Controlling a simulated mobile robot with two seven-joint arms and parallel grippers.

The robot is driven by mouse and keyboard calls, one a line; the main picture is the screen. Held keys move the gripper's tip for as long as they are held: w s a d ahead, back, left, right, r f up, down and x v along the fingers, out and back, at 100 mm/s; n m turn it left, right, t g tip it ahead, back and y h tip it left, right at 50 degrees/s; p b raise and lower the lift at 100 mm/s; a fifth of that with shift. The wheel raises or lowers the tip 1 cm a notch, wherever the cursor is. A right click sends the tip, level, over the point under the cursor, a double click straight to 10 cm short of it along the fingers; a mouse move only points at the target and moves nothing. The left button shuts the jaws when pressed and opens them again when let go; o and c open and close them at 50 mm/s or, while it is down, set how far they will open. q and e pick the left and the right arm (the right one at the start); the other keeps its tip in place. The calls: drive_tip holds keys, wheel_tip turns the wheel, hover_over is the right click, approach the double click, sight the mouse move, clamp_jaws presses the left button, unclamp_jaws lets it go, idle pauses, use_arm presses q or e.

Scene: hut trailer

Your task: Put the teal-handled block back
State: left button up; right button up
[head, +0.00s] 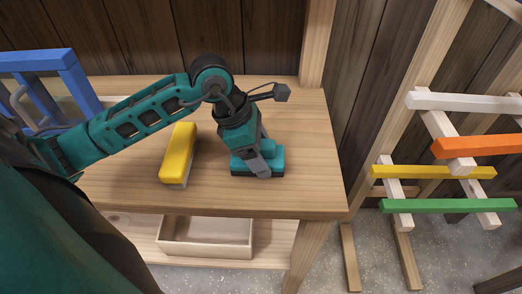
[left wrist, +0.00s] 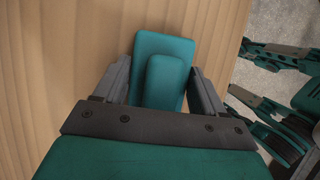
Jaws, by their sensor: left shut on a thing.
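The teal-handled block (head: 276,153) is at the right part of the wooden table (head: 305,130), with a dark base under its teal top. It looks to be on the table top or just above it; I cannot tell which. My left gripper (head: 257,160) comes down from above and is shut on its handle. In the left wrist view the teal block (left wrist: 163,46) sits between the two grey fingers of my left gripper (left wrist: 160,85). The fingers and palm hide part of it.
A yellow-handled block (head: 180,150) lies left of the teal one. A blue frame (head: 72,80) stands at the table's left. An open wooden box (head: 207,237) is on the lower shelf. A rack with coloured bars (head: 440,172) stands at right. Table right of the gripper is bare.

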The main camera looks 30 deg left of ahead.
use_arm(q)
drive_tip(key=o, duration=0.9)
drive_tip(key=shift+o, duration=0.2)
drive_tip(key=v, duration=1.2)
